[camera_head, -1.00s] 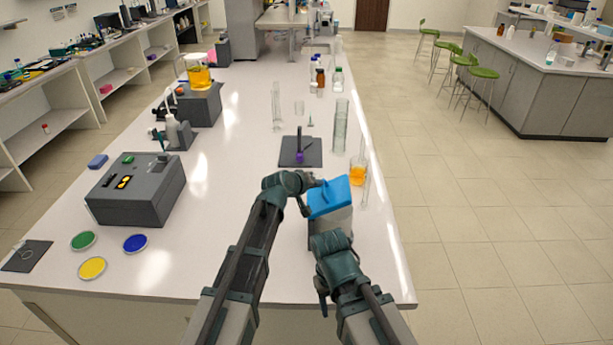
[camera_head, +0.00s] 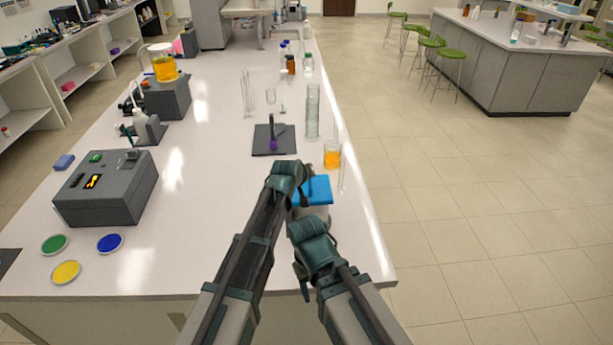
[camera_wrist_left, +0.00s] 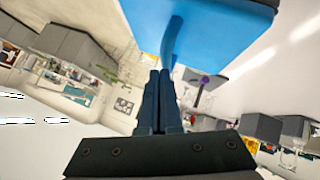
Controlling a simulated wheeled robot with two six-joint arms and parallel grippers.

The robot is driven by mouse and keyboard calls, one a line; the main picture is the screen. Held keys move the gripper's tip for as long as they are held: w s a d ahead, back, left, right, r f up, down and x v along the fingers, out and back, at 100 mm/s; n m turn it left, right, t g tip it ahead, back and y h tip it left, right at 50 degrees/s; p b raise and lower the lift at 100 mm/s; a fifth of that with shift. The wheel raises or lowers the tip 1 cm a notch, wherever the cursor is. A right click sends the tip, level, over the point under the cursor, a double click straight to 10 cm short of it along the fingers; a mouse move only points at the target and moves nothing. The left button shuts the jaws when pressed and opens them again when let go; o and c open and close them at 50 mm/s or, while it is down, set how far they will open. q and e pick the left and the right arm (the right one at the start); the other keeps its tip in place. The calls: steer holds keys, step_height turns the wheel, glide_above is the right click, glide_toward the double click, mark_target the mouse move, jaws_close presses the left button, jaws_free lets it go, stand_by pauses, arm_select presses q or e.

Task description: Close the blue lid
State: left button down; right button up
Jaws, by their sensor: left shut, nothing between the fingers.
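The blue lid (camera_head: 315,190) sits on top of a pale box (camera_head: 318,211) near the right edge of the bench. In the head view it looks about level, and my arms partly cover the box. My left gripper (camera_head: 304,198) reaches to the lid's left side. In the left wrist view the lid (camera_wrist_left: 215,30) fills the top, with a blue tab (camera_wrist_left: 171,42) pointing down. There my left gripper (camera_wrist_left: 159,73) is shut and empty, its tips close to the tab; I cannot tell if they touch. My right wrist (camera_head: 315,248) is in front of the box; its fingers cannot be made out.
A dark mat (camera_head: 273,140) with a purple-based item lies behind the lid. A beaker of orange liquid (camera_head: 332,156) and tall glass cylinders (camera_head: 312,112) stand close behind. A grey instrument (camera_head: 106,187) and coloured dishes (camera_head: 66,272) are at left. The bench between is clear.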

mark_target(306, 191)
arm_select(q)
steer(key=shift+r, duration=0.15)
stand_by(0.4)
steer(key=shift+r+p, duration=0.6)
steer(key=shift+p, duration=0.2)
steer(key=w+d+r+p+v, duration=0.1)
steer(key=r+p+v, duration=0.1)
steer(key=p+v, duration=0.7)
steer(key=shift+v, duration=1.2)
steer(key=shift+d, duration=0.15)
steer(key=s+a+f+m+g+y, duration=0.15)
steer(key=s+a+f+g, duration=0.25)
steer(key=s+a, duration=0.7)
steer(key=s+a+f+m+g+y, duration=0.1)
steer(key=s+a+f+g+y, duration=0.25)
steer(key=s+a, duration=0.7)
steer(key=s+d+f+m+g+b, duration=0.1)
steer(key=s+d+f+b, duration=0.2)
steer(key=d+f+b, duration=0.2)
steer(key=s+d+f+m+g+b, duration=0.1)
steer(key=d+f+b, duration=0.5)
steer(key=f+b, duration=0.6)
steer(key=s+m, duration=0.1)
steer(key=s, duration=0.1)
steer(key=shift+s+f, duration=0.35)
steer(key=shift+f, duration=0.05)
